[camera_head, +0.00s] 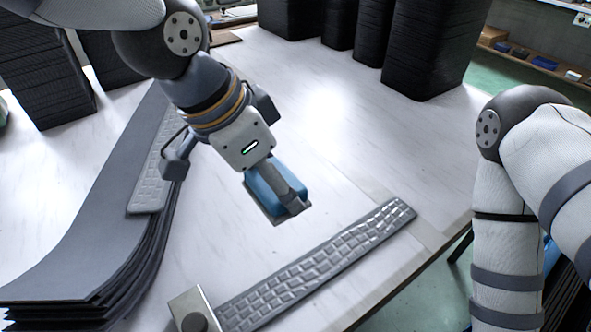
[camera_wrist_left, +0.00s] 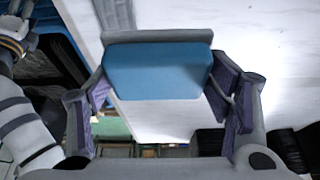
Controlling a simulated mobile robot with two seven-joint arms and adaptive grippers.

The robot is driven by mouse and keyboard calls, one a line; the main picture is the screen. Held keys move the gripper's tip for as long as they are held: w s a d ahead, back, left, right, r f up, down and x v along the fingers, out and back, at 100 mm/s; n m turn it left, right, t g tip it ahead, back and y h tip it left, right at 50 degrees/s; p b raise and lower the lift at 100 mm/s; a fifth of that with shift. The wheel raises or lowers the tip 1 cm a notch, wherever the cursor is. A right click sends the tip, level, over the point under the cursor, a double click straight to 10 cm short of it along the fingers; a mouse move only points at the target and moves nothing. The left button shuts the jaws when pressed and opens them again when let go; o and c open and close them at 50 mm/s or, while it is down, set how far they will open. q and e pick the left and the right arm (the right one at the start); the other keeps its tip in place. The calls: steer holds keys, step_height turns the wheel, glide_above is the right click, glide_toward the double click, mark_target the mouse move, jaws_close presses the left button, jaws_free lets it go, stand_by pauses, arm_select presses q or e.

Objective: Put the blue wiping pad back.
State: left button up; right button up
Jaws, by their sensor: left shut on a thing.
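The blue wiping pad (camera_head: 262,188) is a blue block above the white table near the middle of the head view. My left gripper (camera_head: 287,196) reaches down over it and is shut on it. In the left wrist view the pad (camera_wrist_left: 158,74) sits between the two fingers. A flat grey edge (camera_wrist_left: 165,37) runs along its far side; I cannot tell whether it is the pad's backing or a separate piece. A dark grey rim (camera_head: 268,216) also shows below the pad in the head view, and whether it touches the table is unclear. My right gripper is out of view.
A long grey keyboard-like textured panel (camera_head: 318,268) lies in front, beside a small metal block (camera_head: 193,308). Another textured panel (camera_head: 157,172) lies by the stacked dark sheets (camera_head: 85,235) at left. Black stacks (camera_head: 432,50) stand at the back. White table (camera_head: 330,130) is clear around the pad.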

mark_target(284, 164)
arm_select(q)
steer(key=w+f+b, duration=0.1)
steer(key=w+f, duration=0.2)
steer(key=w, duration=0.1)
steer(key=w+d+f+b, duration=0.1)
steer(key=w+f, duration=0.2)
steer(key=w, duration=0.1)
steer(key=w+d+f+b, duration=0.1)
steer(key=w+f, duration=0.2)
steer(key=w, duration=0.1)
steer(key=shift+w, duration=0.1)
steer(key=shift+w+f+b, duration=0.15)
steer(key=shift+w+f, duration=0.1)
steer(key=shift+f, duration=0.75)
steer(key=shift+w+f+b, duration=0.15)
steer(key=shift+w+f, duration=0.05)
steer(key=shift+f, duration=0.8)
steer(key=o, duration=1.2)
steer(key=shift+f, duration=0.1)
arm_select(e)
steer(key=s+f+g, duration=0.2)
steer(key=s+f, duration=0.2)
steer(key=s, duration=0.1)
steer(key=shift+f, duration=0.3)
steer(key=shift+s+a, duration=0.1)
